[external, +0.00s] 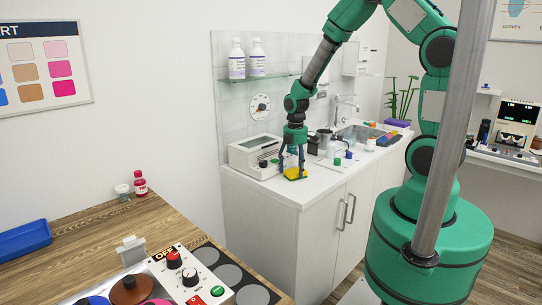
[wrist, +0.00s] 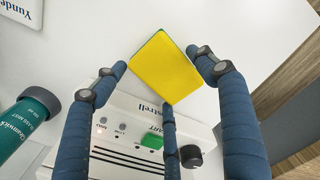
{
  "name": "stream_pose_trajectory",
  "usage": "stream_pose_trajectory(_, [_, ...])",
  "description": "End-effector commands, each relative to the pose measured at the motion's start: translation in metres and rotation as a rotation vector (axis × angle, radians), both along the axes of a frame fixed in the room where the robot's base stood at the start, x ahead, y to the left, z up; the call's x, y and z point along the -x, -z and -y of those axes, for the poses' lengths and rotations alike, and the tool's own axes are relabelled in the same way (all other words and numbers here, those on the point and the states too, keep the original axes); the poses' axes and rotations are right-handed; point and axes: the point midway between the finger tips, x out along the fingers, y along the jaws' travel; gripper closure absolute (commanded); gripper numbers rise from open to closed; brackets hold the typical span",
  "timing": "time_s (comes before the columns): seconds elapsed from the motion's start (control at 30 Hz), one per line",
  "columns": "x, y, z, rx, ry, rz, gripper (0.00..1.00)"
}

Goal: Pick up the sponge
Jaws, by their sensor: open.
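The sponge is a flat yellow block with a thin green-blue edge. In the external view the sponge (external: 295,174) lies near the left end of the white counter (external: 312,187). In the wrist view the sponge (wrist: 166,68) fills the space between my fingers. My gripper (external: 293,166) has blue fingers pointing down over the sponge. In the wrist view my gripper (wrist: 162,80) is open, with one finger at the left, one at the right and one at the bottom edge of the sponge. I cannot tell whether any finger touches it.
A white instrument (external: 255,152) with knobs and a green button stands close beside the sponge. A green bottle (wrist: 28,120) lies at left in the wrist view. Small capped containers (external: 343,157) and a sink (external: 358,132) are farther along. The counter edge is near.

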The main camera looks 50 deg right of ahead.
Motion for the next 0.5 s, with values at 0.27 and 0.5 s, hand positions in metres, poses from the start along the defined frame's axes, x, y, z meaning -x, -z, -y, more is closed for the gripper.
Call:
stream_pose_trajectory(0.27, [0.0001, 0.0000, 0.0000, 0.000, 0.000, 0.000, 0.48])
stream_pose_trajectory(0.5, [0.0000, 0.0000, 0.0000, 0.000, 0.000, 0.000, 0.48])
